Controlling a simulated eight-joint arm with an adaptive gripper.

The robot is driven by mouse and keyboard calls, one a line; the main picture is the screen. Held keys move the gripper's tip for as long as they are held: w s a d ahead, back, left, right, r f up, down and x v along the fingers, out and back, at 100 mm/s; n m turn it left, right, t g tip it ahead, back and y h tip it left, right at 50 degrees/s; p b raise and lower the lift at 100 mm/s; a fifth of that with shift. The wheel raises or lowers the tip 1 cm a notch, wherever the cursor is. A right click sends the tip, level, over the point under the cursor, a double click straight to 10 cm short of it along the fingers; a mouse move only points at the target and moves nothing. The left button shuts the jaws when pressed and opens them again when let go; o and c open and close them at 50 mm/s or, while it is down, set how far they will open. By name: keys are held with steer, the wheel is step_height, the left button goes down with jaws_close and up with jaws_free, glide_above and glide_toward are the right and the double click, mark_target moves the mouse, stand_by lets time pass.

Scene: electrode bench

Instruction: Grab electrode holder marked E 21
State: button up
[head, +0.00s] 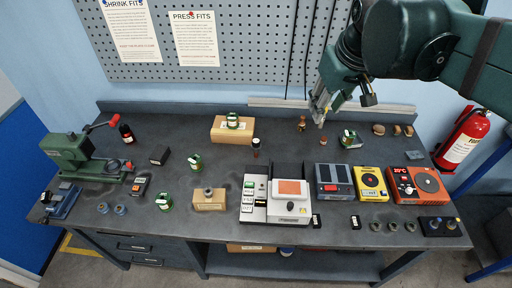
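Several small green items with pale labels that look like electrode holders are on the bench. One (233,120) is on a light brown block at the back. One (196,161) stands left of the middle, one (164,201) lies nearer the front left, and one (348,138) is at the back right. Their markings are too small to read, so I cannot tell which is E 21. My gripper (319,112) points down above the back right of the bench, left of the back right green item and apart from it. Its finger gap is unclear.
A small brown piece (323,141) is below my gripper, and a brown peg-like piece (302,124) is left of it. A white device (276,198), a yellow unit (370,182) and an orange unit (418,184) line the front. A green press (80,155) is at left.

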steer(key=w+a+n+g, duration=0.2)
steer(key=w+a+n, duration=0.1)
steer(key=w+a, duration=0.7)
steer(key=n+g+b, duration=0.1)
steer(key=n+g, duration=0.1)
steer(key=n, duration=0.1)
glide_above(256, 141)
step_height(256, 141, down, 6)
steer(key=f, duration=0.1)
steer(key=shift+h, duration=0.3)
step_height(256, 141, down, 28)
steer(key=shift+w, duration=0.1)
steer(key=shift+f, duration=0.25)
steer(key=shift+f, duration=0.1)
steer(key=shift+f, duration=1.2)
steer(key=shift+f, duration=2.6)
